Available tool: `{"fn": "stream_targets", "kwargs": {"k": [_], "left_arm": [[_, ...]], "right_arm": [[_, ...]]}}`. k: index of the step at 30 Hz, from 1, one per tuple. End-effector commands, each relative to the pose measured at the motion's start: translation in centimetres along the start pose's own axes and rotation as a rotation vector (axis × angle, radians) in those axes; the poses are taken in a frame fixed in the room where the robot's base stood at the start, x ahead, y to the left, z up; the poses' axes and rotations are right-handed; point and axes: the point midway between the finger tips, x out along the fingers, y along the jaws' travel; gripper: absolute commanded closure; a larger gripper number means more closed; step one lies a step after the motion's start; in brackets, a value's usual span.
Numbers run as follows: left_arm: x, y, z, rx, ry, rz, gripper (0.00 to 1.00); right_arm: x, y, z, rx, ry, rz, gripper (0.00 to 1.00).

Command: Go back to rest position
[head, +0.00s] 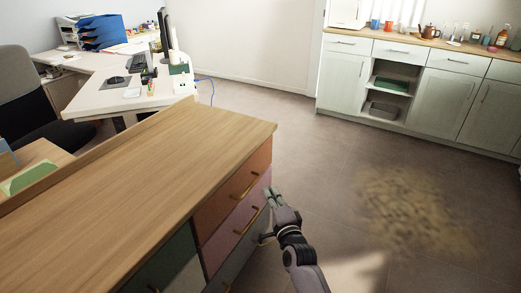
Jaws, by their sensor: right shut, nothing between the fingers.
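My right gripper (276,198) is shut and empty. It comes up from the bottom edge of the head view, beside the front of a wooden-topped drawer cabinet (150,170). Its fingertips are close to the drawer fronts and their brass handles; I cannot tell whether they touch. The drawers that show, in orange-brown (232,186), pink (236,218) and dark green (166,262), look closed. My left gripper is not in view.
A white desk (100,95) with a monitor, keyboard and blue trays (100,32) stands at the back left, with a dark chair (25,95). A pale green kitchen counter (400,85) lines the back right. The floor between is clear, with a brownish patterned patch (405,205).

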Motion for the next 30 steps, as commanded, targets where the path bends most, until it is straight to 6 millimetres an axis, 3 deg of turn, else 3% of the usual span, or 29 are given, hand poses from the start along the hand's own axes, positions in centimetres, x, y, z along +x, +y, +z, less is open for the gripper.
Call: {"fn": "stream_targets", "kwargs": {"k": [4,8,12,14,18,24,30], "left_arm": [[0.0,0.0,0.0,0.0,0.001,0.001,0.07],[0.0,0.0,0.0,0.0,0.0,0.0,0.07],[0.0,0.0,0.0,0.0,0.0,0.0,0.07],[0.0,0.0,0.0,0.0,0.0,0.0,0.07],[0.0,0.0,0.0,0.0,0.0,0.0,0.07],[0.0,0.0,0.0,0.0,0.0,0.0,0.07],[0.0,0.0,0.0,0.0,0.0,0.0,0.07]], "right_arm": [[-0.9,2.1,0.0,-0.052,-0.01,0.05,1.0],[-4.2,8.1,0.1,-0.226,-0.057,0.2,1.0],[-10.6,16.6,-0.1,-0.495,-0.172,0.423,1.0],[-13.8,19.9,-0.2,-0.608,-0.237,0.516,1.0],[-22.1,26.7,-0.8,-0.851,-0.422,0.716,1.0],[-33.0,32.6,-1.9,-1.103,-0.701,0.917,1.0],[-41.8,35.4,-2.9,-1.259,-0.952,1.041,1.0]]}}
